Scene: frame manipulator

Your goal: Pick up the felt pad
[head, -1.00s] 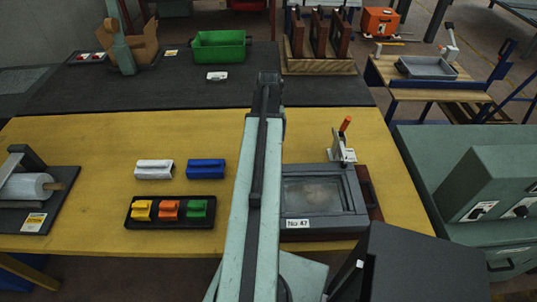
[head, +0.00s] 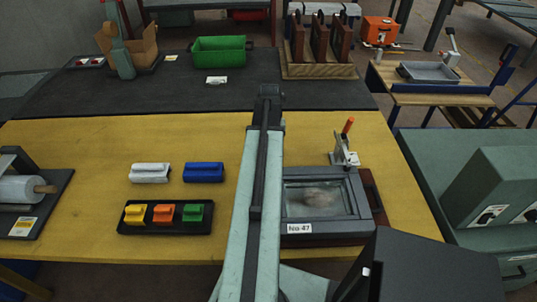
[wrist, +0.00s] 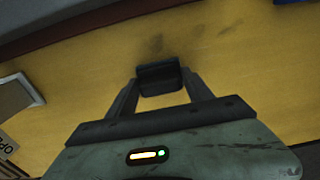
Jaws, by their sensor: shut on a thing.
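My gripper (wrist: 158,88) shows in the wrist view with its two fingers shut on a small dark grey block, which looks like the felt pad (wrist: 158,76). The block sits between the fingertips, above the yellow table top. In the head view my arm reaches away over the table; its far end hides the fingertips and the held block, so neither is clear there.
On the yellow table (head: 90,150) are a white block (head: 150,172), a blue block (head: 204,172) and a black tray (head: 166,230) with coloured blocks. A grey glazed frame (head: 318,200) with a clamp stands right of my arm. A green bin (head: 219,51) is behind.

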